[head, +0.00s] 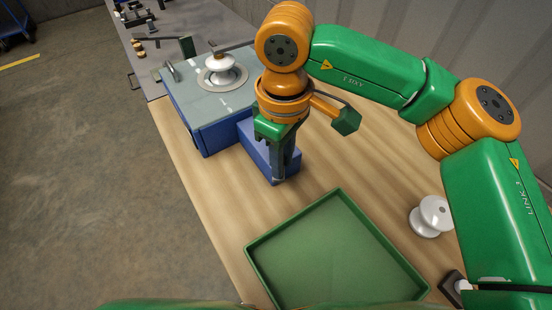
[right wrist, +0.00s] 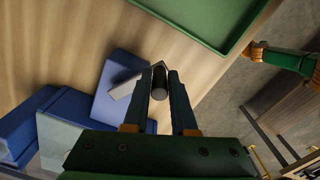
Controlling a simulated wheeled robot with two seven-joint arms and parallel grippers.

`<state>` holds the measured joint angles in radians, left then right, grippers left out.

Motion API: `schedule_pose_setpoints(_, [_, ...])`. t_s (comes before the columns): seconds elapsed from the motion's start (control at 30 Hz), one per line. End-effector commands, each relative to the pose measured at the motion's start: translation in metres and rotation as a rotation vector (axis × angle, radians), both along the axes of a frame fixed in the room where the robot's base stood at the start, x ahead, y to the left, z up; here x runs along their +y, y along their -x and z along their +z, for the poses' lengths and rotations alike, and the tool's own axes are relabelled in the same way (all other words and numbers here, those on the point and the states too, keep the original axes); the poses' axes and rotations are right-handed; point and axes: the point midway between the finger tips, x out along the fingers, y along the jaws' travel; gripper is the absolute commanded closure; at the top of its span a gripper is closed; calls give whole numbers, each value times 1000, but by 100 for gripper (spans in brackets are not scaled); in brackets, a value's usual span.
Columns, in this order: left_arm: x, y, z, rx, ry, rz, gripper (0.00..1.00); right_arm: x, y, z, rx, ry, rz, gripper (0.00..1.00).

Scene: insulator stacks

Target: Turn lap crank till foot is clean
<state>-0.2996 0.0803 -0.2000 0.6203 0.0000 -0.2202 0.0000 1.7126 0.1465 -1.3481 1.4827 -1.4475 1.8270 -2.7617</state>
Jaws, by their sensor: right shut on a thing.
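The lap machine is a blue box (head: 205,132) with a pale grey-green top. A white insulator (head: 221,63) sits upright on the round grey lap plate (head: 239,81) on that top; its foot's underside is hidden. My right gripper (head: 281,172) points down at the smaller blue block (head: 258,152) on the machine's near side. In the right wrist view the gripper (right wrist: 160,92) is shut on the crank's dark round grip (right wrist: 159,80). The crank's flat metal arm (right wrist: 127,86) reaches left from the grip. The gripper hides the crank in the head view. My left gripper is not in view.
An empty green tray (head: 252,252) lies on the wooden table in front. Small tools sit on the grey bench (head: 172,22) at the back. Bare wood lies between machine and tray.

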Motion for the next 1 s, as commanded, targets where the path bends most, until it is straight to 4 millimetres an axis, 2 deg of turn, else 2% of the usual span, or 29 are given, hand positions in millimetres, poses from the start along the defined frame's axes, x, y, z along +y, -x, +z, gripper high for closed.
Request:
schedule_pose_setpoints(0.77, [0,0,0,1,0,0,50,-5,-4,4,-14,-6,64,100])
schedule_pose_setpoints(0.8, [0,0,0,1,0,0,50,-5,-4,4,-13,-7,64,67])
schedule_pose_setpoints(0.87, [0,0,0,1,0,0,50,-5,-3,4,-11,-7,65,51])
schedule_pose_setpoints(0.9, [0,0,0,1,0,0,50,-5,-3,3,-11,-6,65,45])
schedule_pose_setpoints(1.0, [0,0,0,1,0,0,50,-5,-3,2,-8,-4,66,45])
